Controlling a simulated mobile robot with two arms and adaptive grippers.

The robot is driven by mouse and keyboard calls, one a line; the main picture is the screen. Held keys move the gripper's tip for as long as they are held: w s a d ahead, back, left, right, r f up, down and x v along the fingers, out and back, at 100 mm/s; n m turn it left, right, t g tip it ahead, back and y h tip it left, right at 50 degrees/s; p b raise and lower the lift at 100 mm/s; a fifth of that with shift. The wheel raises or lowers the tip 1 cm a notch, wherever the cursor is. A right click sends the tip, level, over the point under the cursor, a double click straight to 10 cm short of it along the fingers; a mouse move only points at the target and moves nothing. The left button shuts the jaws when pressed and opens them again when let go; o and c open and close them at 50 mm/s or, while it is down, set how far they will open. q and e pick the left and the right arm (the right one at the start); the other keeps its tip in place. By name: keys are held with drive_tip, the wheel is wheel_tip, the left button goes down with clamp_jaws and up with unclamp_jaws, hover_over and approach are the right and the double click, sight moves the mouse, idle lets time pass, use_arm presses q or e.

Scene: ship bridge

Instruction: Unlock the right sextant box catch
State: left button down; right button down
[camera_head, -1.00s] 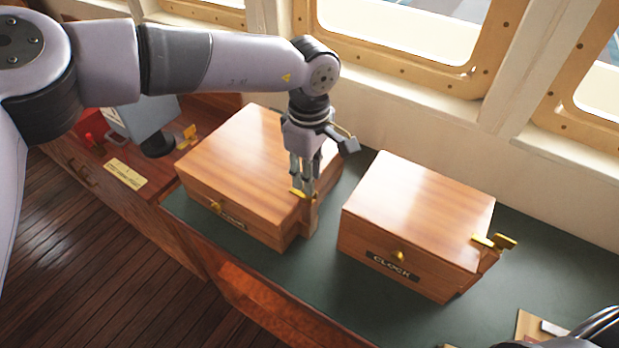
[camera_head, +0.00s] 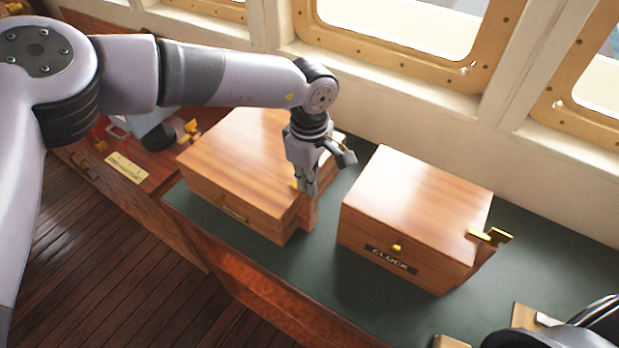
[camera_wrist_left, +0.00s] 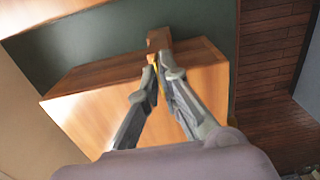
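The left wooden box (camera_head: 225,160) stands on the dark green counter top, with a small front plate that I cannot read. A wooden block (camera_head: 308,214) sticks out from its right side, and a small brass catch (camera_head: 295,185) shows there, mostly hidden by my fingers. My left gripper (camera_head: 305,188) reaches down to this catch from above. In the left wrist view the fingertips (camera_wrist_left: 160,76) are close together, with a sliver of brass between them beside the wooden block (camera_wrist_left: 159,41). The gripper appears shut on the catch.
A second wooden box (camera_head: 415,210), labelled CLOCK, stands to the right with a brass catch (camera_head: 490,236) on its right side. Green counter top (camera_head: 325,250) is bare between the boxes. The window wall (camera_head: 430,110) rises behind. Cables and a dark object lie at lower right.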

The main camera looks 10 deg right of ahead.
idle(0.4)
use_arm(q)
drive_tip(key=shift+f+n+b, duration=0.15)
drive_tip(key=shift+n+b, duration=0.15)
drive_tip(key=shift+b, duration=0.35)
drive_tip(key=n+b, duration=0.9)
drive_tip(key=b, duration=0.2)
drive_tip(key=shift+b, duration=0.4)
drive_tip(key=n+b, duration=0.3)
drive_tip(key=n, duration=0.1)
drive_tip(key=shift+n, duration=0.3)
drive_tip(key=shift+r+n+b, duration=0.2)
drive_tip(key=shift+n+b, duration=1)
drive_tip(key=shift+n, duration=0.6)
drive_tip(key=c, duration=1.8)
unclamp_jaws()
